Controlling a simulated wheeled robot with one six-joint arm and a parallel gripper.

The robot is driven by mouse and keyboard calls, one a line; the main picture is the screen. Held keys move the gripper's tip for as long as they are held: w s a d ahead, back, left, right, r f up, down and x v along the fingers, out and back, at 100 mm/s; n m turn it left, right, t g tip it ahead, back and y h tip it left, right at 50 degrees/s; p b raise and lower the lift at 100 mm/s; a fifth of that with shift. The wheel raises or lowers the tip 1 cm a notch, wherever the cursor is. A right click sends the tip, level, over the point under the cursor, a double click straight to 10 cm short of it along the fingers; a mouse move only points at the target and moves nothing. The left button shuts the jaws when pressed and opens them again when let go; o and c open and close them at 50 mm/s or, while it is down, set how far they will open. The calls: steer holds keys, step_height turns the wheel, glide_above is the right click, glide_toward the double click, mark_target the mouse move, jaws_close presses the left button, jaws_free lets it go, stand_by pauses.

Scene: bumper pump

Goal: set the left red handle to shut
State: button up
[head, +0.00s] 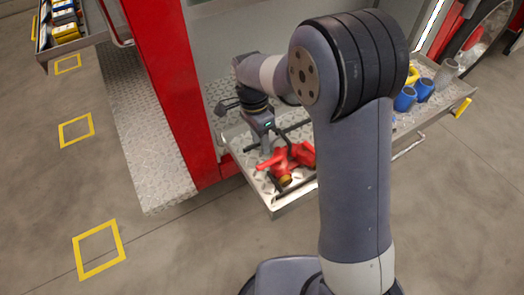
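A red fitting with a brassy end (286,181) lies on the metal bumper tray, partly hidden by my arm. A red handle (268,163) sticks out to its left. Another red part (304,154) shows on its right, cut off by my arm link. My gripper (266,150) points down just above and to the left of the fitting, close to the left handle. The fingers are small and dark, so whether they are open or touch the handle cannot be told. A dark hose or bar shows behind the fitting.
The tray (277,208) has a raised rim. Blue cups (405,99) and a grey one (446,73) stand at its right end. A red truck panel (165,75) and a tread-plate step (140,120) are at left. The floor at left is clear, with yellow squares.

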mark_target(264, 163)
steer(key=shift+v, duration=1.55)
steer(key=shift+f, duration=0.15)
steer(key=x, duration=1.1)
steer(key=shift+n, duration=0.3)
steer(key=shift+r, duration=0.2)
